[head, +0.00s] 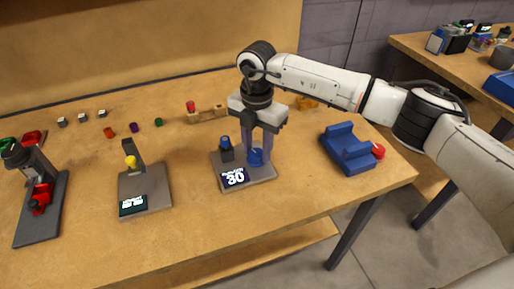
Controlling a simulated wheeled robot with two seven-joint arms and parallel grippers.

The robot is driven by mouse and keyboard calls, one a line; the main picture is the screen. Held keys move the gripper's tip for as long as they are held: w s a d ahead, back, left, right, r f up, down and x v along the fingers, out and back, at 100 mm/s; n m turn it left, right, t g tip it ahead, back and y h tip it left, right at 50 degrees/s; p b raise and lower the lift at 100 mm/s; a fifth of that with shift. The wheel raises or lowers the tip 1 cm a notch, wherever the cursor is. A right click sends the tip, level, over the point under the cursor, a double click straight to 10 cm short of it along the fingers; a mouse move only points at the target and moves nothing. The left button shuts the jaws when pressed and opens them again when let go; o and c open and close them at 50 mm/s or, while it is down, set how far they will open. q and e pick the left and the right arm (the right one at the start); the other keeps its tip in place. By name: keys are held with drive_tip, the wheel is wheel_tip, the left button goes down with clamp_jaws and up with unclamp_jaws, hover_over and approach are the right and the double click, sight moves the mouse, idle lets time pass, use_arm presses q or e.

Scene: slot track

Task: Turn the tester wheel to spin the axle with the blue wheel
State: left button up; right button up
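A tester with a grey base (263,176) and a dark display reading 30 (233,178) stands near the middle of the table. A blue wheel or knob (255,158) sits on its right side. A dark post with a blue top (226,149) stands on its left side. My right gripper (258,148) points straight down over the tester, its two fingers apart at the blue wheel. The fingers partly hide the wheel, and I cannot tell whether they touch it. My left gripper is not in view.
A blue cradle (349,150) with a red knob (378,150) stands to the right. A grey stand with a yellow knob (130,161) and a dark press-like device (40,216) stand to the left. The front table strip is clear.

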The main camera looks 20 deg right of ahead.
sight(257, 152)
drive_tip(key=shift+o, duration=1.3)
wheel_tip(257, 152, up, 10)
drive_tip(key=shift+r+b, duration=0.15)
drive_tip(key=shift+b, duration=0.2)
